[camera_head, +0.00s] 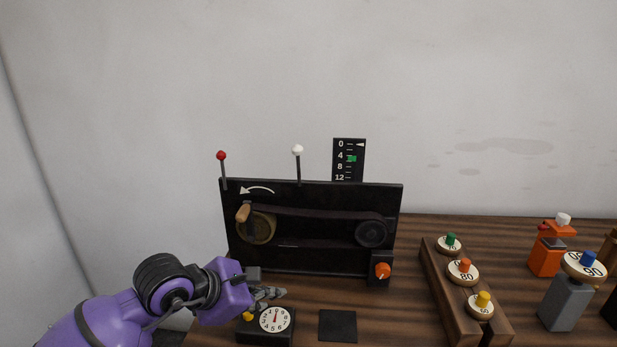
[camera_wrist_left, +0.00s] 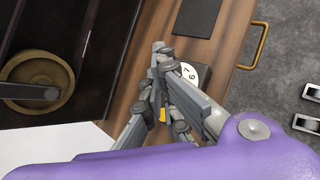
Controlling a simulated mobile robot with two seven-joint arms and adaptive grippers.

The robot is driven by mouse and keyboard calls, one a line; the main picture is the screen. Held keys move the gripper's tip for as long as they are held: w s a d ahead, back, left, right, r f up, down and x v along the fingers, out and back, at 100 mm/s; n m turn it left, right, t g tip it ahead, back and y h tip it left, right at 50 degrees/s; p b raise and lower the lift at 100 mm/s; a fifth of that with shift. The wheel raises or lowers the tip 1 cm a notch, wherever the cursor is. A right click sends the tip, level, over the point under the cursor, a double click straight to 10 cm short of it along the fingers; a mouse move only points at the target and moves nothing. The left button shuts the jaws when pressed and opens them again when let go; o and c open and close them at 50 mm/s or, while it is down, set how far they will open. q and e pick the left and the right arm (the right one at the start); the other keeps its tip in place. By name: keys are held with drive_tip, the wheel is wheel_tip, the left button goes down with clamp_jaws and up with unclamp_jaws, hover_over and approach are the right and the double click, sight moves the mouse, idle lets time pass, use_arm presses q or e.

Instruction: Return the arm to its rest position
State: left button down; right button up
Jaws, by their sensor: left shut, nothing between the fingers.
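My left gripper (camera_head: 272,293) is shut and empty. It is just above the back left part of the dial timer (camera_head: 274,320), which has a white numbered face and a yellow button (camera_head: 248,316). In the left wrist view the shut fingers (camera_wrist_left: 160,52) cover most of the timer (camera_wrist_left: 190,72), and the yellow button (camera_wrist_left: 180,128) shows between the finger links. I cannot tell whether the fingers touch it. My left arm (camera_head: 215,290) comes in from the lower left. My right gripper is not in view.
Behind stands the black belt panel (camera_head: 310,262) with a crank (camera_head: 243,213), two pulleys, an orange knob (camera_head: 383,271) and two upright levers. A black pad (camera_head: 338,326) lies right of the timer. A wooden rack (camera_head: 440,290) of numbered discs and a grey block (camera_head: 565,305) stand farther right.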

use_arm(q)
drive_tip(key=s+d+n+t+h, duration=0.1)
drive_tip(key=s+d+n+h, duration=0.85)
drive_tip(key=n, duration=0.25)
drive_tip(key=s+a+f+n+t+y, duration=0.2)
drive_tip(key=a+f+n+t+y, duration=0.35)
drive_tip(key=n, duration=0.65)
drive_tip(key=s+a+f+n+t+y, duration=0.25)
drive_tip(key=a+f+n+y, duration=0.45)
drive_tip(key=n, duration=0.5)
drive_tip(key=s+a+f+n+g+y, duration=0.1)
drive_tip(key=s+f+n+g, duration=0.3)
drive_tip(key=s+f, duration=0.5)
drive_tip(key=s+a+f+n+g+y, duration=0.1)
drive_tip(key=s+a+f+n+g, duration=0.2)
drive_tip(key=s+f+n, duration=0.6)
drive_tip(key=shift+s+a+f+g+y+p, duration=0.35)
drive_tip(key=shift+s+a+f+g, duration=0.1)
drive_tip(key=shift+f, duration=0.3)
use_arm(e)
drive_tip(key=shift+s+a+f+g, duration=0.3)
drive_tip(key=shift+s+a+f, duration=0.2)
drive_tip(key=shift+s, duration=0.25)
